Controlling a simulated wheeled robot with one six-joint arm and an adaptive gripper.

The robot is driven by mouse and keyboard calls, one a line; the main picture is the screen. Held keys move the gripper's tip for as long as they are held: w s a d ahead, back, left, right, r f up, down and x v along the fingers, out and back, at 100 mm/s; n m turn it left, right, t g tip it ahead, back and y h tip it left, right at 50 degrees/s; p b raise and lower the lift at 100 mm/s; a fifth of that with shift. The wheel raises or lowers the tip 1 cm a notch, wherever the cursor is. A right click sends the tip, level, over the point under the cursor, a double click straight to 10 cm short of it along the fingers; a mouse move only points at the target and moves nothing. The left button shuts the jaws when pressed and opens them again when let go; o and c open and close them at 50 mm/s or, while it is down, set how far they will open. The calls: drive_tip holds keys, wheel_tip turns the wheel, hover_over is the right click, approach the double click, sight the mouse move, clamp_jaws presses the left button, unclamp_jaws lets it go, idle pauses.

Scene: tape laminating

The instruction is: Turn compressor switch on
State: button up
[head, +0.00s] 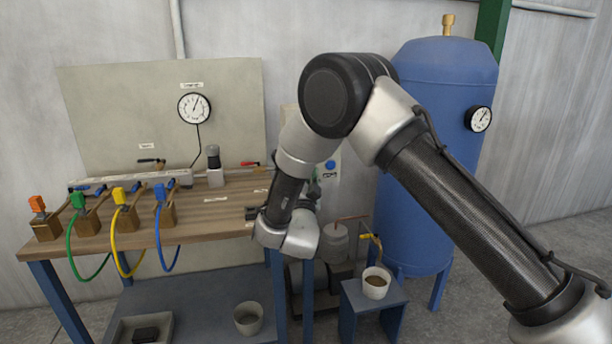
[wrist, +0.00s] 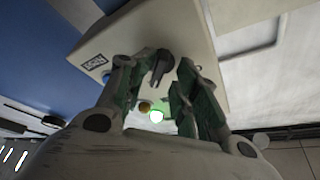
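A light grey switch box (wrist: 125,45) fills the upper middle of the wrist view. It carries a black rotary knob (wrist: 161,64), a small label and a blue button (wrist: 107,77). A green lamp (wrist: 156,115) glows, seen between my fingers. My gripper (wrist: 157,72) is open, its two green-padded fingers on either side of the knob with a gap showing. I cannot tell whether either finger touches it. In the head view the box (head: 330,166) is mostly hidden behind my arm; only a part with a blue button shows.
A blue tank (head: 425,170) with a gauge stands to the right. A wooden bench (head: 205,225) with coloured hoses and valves is on the left. A small blue stool (head: 372,305) bears a cup (head: 376,284) below my arm.

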drive_tip(key=shift+d+f, duration=0.1)
drive_tip(key=v, duration=1.2)
